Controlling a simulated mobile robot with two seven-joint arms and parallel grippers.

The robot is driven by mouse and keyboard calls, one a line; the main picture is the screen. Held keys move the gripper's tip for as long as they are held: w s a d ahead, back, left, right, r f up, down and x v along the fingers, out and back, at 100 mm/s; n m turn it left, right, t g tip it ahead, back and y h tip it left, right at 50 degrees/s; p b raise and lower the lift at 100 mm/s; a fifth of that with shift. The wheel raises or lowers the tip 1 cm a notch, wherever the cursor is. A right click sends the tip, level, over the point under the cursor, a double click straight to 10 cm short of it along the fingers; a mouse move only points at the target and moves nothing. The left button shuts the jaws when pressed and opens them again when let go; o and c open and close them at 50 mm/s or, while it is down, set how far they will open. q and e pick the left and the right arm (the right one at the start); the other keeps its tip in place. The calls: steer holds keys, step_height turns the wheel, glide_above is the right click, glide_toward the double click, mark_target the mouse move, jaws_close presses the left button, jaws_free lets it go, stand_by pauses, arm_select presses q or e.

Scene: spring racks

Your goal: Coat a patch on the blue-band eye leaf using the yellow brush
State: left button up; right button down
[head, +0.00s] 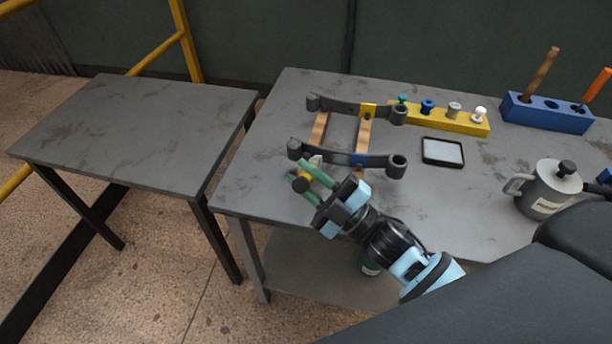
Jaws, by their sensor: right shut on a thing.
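The blue-band eye leaf (335,157) is a dark grey curved bar with an eye at each end and a blue band right of its middle. It lies across wooden strips at the front of the rack. My right gripper (309,178) has green fingers and is shut on the yellow brush (304,175), just in front of the leaf's left half. The brush's yellow part and dark end show between the fingers. A pale tip shows close to the leaf; I cannot tell whether it touches. My left gripper is not in view.
A second leaf (340,105) with a yellow band lies behind. A yellow block (445,120) with several coloured knobs, a shallow black-rimmed tray (442,151), a blue holder (545,115) with handled tools and a grey pot (546,190) stand to the right. The left table (135,125) is bare.

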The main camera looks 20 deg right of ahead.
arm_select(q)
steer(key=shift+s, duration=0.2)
arm_select(e)
steer(key=shift+w+d, duration=0.2)
steer(key=shift+w, duration=0.15)
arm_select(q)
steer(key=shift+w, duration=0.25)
arm_select(e)
steer(key=shift+w+d, duration=0.15)
steer(key=shift+w, duration=0.05)
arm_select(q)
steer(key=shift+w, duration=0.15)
arm_select(e)
steer(key=shift+d, duration=0.1)
steer(key=shift+s+d+p, duration=0.35)
steer(key=shift+s, duration=0.05)
steer(key=shift+w+a, duration=0.3)
steer(key=shift+a, duration=0.25)
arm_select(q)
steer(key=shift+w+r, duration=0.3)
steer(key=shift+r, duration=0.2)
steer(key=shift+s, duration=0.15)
